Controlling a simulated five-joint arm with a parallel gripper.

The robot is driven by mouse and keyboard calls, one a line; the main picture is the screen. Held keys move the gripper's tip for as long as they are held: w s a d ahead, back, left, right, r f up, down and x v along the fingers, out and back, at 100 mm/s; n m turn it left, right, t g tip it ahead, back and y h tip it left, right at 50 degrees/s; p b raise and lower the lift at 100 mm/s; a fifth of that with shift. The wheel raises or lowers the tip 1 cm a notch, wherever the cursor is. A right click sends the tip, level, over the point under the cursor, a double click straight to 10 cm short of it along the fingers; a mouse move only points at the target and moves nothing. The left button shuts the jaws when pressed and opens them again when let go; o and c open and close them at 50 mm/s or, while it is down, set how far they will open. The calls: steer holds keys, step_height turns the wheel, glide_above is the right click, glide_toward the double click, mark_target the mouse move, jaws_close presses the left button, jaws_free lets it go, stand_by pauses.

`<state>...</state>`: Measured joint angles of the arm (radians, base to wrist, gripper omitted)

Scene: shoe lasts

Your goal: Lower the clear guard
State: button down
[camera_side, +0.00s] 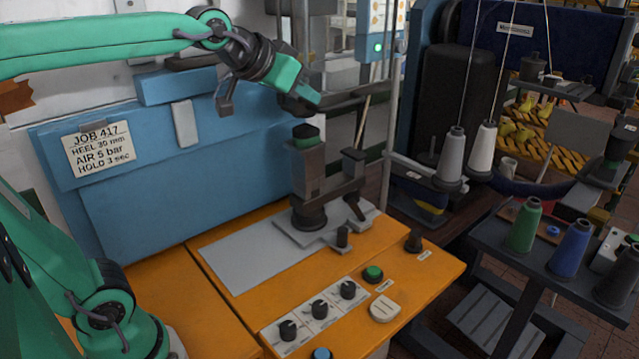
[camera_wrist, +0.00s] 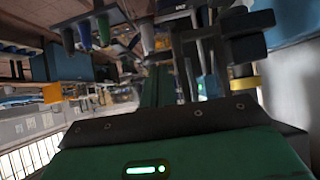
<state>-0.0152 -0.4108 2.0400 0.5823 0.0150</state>
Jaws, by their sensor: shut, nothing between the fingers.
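The clear guard is hard to make out against the background. A dark horizontal bar (camera_side: 358,95) at the back of the press may be its edge, but I cannot tell. The press (camera_side: 308,182) has a dark upright post with a green top and stands on a grey plate at the bench's back right. My gripper (camera_side: 308,107) is shut and empty, pointing down to the right just above the green top, apart from it as far as the side view shows. In the wrist view my green finger (camera_wrist: 158,88) reaches forward with nothing held.
A blue panel (camera_side: 130,215) with a job sign (camera_side: 98,147) stands behind the orange bench (camera_side: 225,305). Several black knobs (camera_side: 319,309) and a green button (camera_side: 373,273) sit in front. Thread cones stand on a dark table (camera_side: 545,265) at right. The bench's left part is clear.

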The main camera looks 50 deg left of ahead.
steer(key=shift+f, duration=0.2)
stand_by(0.3)
step_height(320, 180, down, 20)
steer(key=shift+r, duration=0.15)
stand_by(0.4)
steer(key=shift+r, duration=0.2)
stand_by(0.3)
steer(key=w+r+v, duration=0.1)
steer(key=r+v, duration=0.1)
steer(key=v, duration=1.1)
steer(key=shift+w, duration=0.4)
steer(key=shift+s, duration=0.1)
